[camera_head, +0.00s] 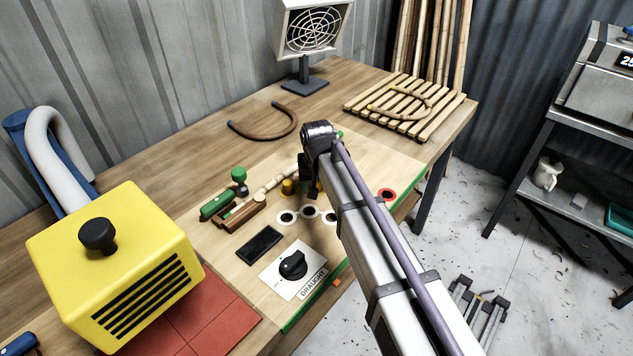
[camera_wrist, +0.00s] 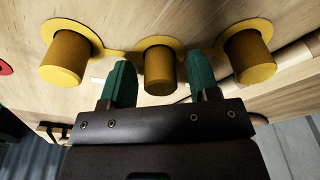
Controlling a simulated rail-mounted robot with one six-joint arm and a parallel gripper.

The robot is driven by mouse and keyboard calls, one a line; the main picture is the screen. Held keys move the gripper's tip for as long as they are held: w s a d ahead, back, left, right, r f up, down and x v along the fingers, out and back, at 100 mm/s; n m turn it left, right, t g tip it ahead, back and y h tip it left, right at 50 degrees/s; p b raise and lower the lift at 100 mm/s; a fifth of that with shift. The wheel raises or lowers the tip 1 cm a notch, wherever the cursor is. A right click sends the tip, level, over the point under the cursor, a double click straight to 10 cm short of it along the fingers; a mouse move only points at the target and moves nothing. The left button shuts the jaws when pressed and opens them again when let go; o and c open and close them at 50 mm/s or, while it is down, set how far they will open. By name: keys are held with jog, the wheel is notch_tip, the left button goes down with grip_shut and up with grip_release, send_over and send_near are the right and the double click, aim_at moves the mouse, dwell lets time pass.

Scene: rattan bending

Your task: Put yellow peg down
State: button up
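Three yellow pegs show in the wrist view, each standing in a yellow ring on the wooden board: a left one (camera_wrist: 67,58), a middle one (camera_wrist: 158,70) and a right one (camera_wrist: 250,58). My gripper (camera_wrist: 161,72) is open, its green fingertips on either side of the middle peg with a small gap to each side. In the head view one yellow peg (camera_head: 288,187) shows just left of my gripper (camera_head: 311,189). The other pegs are mostly hidden behind my arm and gripper there.
Several white-ringed holes (camera_head: 288,217) lie in front of the pegs. A wooden block (camera_head: 240,216), a green handle (camera_head: 215,205) and a green-topped knob (camera_head: 239,176) are to the left. A bent rattan piece (camera_head: 268,133) and a slatted rack (camera_head: 430,122) lie behind.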

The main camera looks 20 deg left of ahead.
notch_tip(320, 180, up, 12)
jog(key=s+p, duration=0.1)
jog(key=p, duration=1.1)
jog(key=shift+s+d, duration=0.35)
jog(key=s+d+m, duration=0.1)
jog(key=s+d, duration=0.4)
jog(key=d, duration=0.7)
jog(key=s+d+m+g, duration=0.1)
jog(key=s+d, duration=0.4)
jog(key=d, duration=0.8)
jog(key=s+d+m, duration=0.2)
jog(key=s+d, duration=0.3)
jog(key=d, duration=0.7)
jog(key=shift+d+m+g+h, duration=0.3)
jog(key=shift+h, duration=0.1)
jog(key=shift+w, duration=0.1)
